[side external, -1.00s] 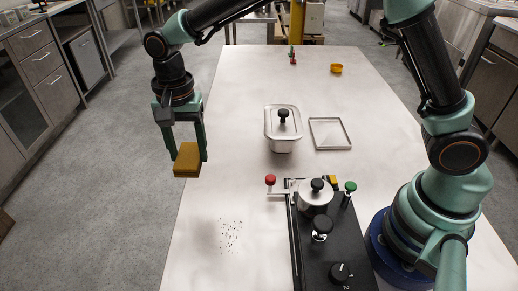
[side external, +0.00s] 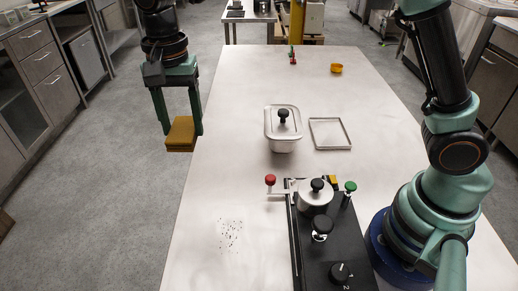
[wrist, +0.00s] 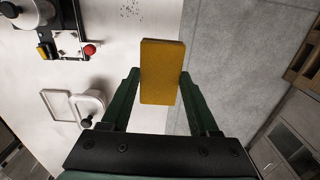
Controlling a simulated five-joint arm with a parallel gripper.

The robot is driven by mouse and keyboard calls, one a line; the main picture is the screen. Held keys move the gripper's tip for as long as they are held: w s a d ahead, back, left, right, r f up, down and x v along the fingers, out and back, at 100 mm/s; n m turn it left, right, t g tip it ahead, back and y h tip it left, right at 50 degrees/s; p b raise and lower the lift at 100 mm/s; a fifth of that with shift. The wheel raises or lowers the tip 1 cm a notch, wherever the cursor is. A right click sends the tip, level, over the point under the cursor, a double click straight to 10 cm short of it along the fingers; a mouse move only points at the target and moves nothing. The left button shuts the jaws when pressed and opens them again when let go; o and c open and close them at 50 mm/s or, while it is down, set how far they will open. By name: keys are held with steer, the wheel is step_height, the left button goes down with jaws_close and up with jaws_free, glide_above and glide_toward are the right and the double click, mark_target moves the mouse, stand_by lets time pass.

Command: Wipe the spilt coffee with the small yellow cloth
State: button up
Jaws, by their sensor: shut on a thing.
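My gripper (side external: 181,135) is shut on the small yellow cloth (side external: 181,131), a flat yellow-brown block. It holds the cloth in the air near the table's left edge. In the wrist view the cloth (wrist: 162,72) sits between the two green fingers of my gripper (wrist: 160,82). The spilt coffee (side external: 231,235) shows as a patch of small dark specks on the near left part of the table. It also shows at the top of the wrist view (wrist: 130,9). The cloth is apart from the specks, farther back and to their left in the side view.
A black appliance (side external: 318,250) with a steel pot (side external: 315,196) and a red knob (side external: 270,180) stands right of the specks. A yellow bowl (side external: 336,68) is near the far end. The table's left strip is clear.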

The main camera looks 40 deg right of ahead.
mark_target(232, 213)
steer(key=shift+s+d+f+n, duration=0.55)
steer(key=shift+s+f+n, duration=0.85)
steer(key=shift+f, duration=1.75)
steer(key=shift+s+d+f+n, duration=0.6)
steer(key=shift+s+f+n, duration=0.85)
steer(key=shift+f, duration=1.75)
steer(key=shift+s+d+f+n, duration=0.55)
steer(key=shift+s+f+n, duration=0.85)
steer(key=shift+f, duration=1.75)
steer(key=shift+a+f+n, duration=0.25)
steer(key=shift+a+f, duration=0.2)
steer(key=shift+s+a, duration=3.45)
steer(key=shift+s, duration=0.1)
steer(key=shift+w+d, duration=3.9)
steer(key=shift+w, duration=0.05)
step_height(232, 213, up, 8)
